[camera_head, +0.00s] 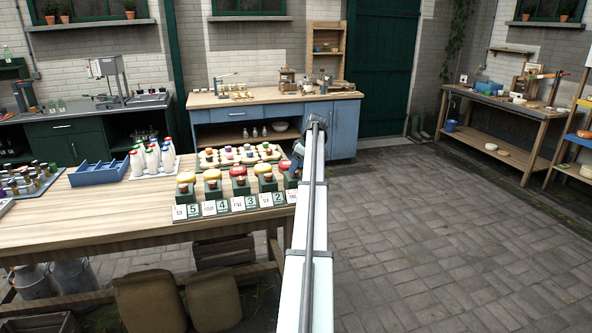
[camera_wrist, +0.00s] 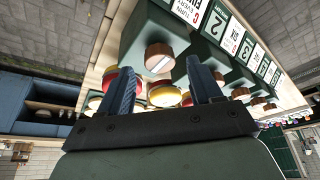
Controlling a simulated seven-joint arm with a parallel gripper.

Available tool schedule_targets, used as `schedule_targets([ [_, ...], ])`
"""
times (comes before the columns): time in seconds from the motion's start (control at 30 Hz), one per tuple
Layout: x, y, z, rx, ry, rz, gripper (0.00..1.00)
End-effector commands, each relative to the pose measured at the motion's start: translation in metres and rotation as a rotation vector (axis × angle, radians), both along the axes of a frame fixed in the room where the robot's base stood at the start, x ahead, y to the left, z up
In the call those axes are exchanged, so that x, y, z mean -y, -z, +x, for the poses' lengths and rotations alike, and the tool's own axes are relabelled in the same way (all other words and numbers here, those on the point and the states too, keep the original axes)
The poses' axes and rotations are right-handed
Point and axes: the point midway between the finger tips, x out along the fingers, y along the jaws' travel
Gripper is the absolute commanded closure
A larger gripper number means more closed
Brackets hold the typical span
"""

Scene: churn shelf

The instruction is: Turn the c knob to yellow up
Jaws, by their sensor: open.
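A row of dark green boxes with round red or yellow tops and wooden knobs (camera_head: 239,182) stands at the bench's right end. In the wrist view, the nearest green box (camera_wrist: 150,32) has a wooden knob (camera_wrist: 159,57) with a pale bar across its face. Red-and-yellow discs (camera_wrist: 165,97) show beyond it. Contact is not clear. In the head view my arm hides part of the rightmost box.
White number cards (camera_head: 222,207) line the front of the boxes. Behind are a tray of coloured pieces (camera_head: 218,158), white bottles (camera_head: 152,158) and a blue crate (camera_head: 98,174). The wooden bench (camera_head: 110,212) is bare at front left. Paved floor (camera_head: 460,240) is open at right.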

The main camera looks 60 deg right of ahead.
Motion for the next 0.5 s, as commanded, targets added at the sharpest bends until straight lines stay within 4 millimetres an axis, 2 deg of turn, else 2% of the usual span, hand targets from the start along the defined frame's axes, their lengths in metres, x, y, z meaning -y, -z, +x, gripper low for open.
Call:
schedule_targets([
  [0.2,0.0,0.017,0.007,0.0,0.0,0.0,0.36],
  [0.5,0.0,0.021,0.009,0.0,0.0,0.0,0.36],
])
